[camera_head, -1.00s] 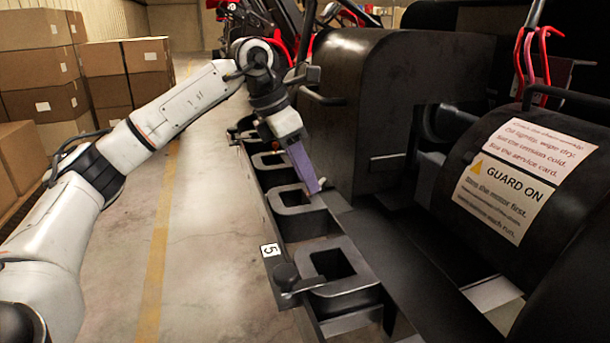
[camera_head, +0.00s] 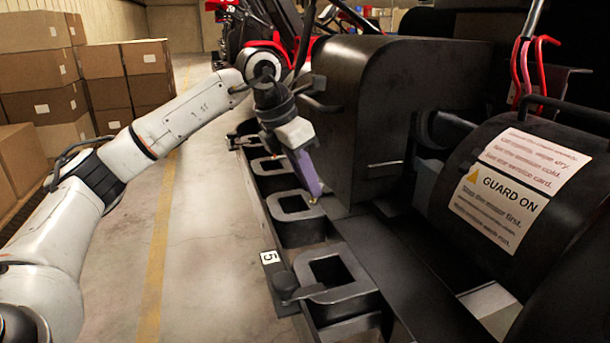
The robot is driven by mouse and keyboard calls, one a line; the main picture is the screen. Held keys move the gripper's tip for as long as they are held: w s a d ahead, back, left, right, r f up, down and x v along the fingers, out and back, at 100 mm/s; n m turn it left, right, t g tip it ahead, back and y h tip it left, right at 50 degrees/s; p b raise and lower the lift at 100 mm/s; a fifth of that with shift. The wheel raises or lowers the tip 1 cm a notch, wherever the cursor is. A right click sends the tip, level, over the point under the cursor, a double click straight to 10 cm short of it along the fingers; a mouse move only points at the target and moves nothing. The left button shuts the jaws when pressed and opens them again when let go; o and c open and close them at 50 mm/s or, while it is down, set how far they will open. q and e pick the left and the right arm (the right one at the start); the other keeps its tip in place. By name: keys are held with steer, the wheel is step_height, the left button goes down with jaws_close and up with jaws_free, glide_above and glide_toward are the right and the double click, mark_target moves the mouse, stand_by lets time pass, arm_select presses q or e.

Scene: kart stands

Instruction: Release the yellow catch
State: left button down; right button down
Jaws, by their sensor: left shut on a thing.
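My left gripper (camera_head: 314,194), with purple fingers, comes down from the upper left and is shut at the right edge of a square black holder (camera_head: 297,232). A very small yellowish piece, apparently the yellow catch (camera_head: 313,201), shows right at its fingertips. The fingers hide most of it, and how it sits on its mount cannot be made out. My right gripper is not in view.
A row of square black holders runs along the stand's left edge, with a tag "5" (camera_head: 269,258) and a black knob (camera_head: 284,282). A tall black housing (camera_head: 365,120) stands close right of my gripper. A guard drum (camera_head: 500,190) is at right. Floor at left is clear; boxes (camera_head: 125,85) stand behind.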

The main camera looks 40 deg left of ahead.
arm_select(q)
steer(key=shift+w+d+r+n+y+p, duration=0.15)
steer(key=shift+d+n+y+p, duration=0.15)
steer(key=shift+n, duration=0.2)
steer(key=shift+w+d+f+n+y+p, duration=0.1)
steer(key=shift+d+n+p, duration=0.1)
steer(key=shift+n+p, duration=0.25)
steer(key=shift+w+d+n+y+p, duration=0.25)
steer(key=shift+d+n+y+p, duration=0.1)
steer(key=shift+n, duration=0.6)
steer(key=c, duration=1.7)
jaws_free()
steer(key=shift+c, duration=0.2)
steer(key=p+v, duration=0.1)
steer(key=v, duration=0.9)
steer(key=shift+s, duration=0.15)
